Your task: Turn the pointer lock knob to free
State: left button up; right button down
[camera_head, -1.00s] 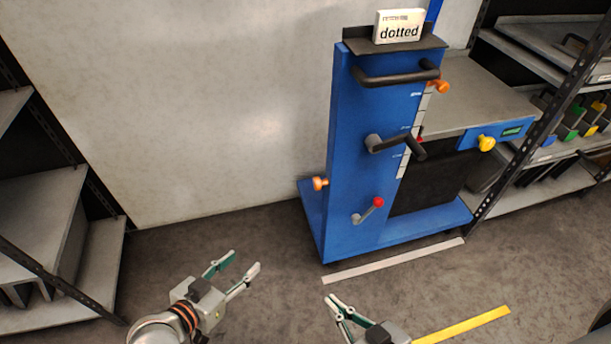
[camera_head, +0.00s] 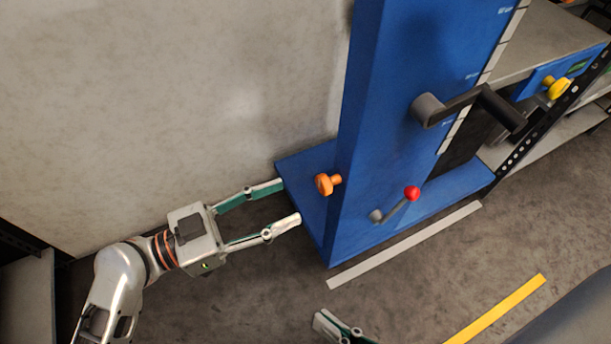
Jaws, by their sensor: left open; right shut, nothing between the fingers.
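A blue machine column (camera_head: 380,110) stands at the centre right. A round orange knob (camera_head: 327,184) sticks out low on its left side. I cannot tell which knob is the pointer lock. My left gripper (camera_head: 290,201) is open and empty, its fingers pointing right at the orange knob and a short gap from it. My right gripper (camera_head: 326,322) is shut and empty at the bottom edge, below the machine, and mostly cut off. Another orange knob, beside the scale in the earlier picture, is not clearly visible now.
A dark crank handle (camera_head: 470,108) and a red-tipped lever (camera_head: 412,194) stick out from the column's front. A yellow knob (camera_head: 557,88) is at the right. White (camera_head: 405,245) and yellow (camera_head: 495,308) strips lie on the floor.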

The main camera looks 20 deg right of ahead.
aim_at(319, 187)
pick_arm(q)
jog(key=d, duration=0.7)
jog(key=shift+w+d+r, duration=0.1)
jog(key=shift+d+r, duration=0.05)
jog(key=shift+d, duration=0.2)
jog(key=c, duration=1.1)
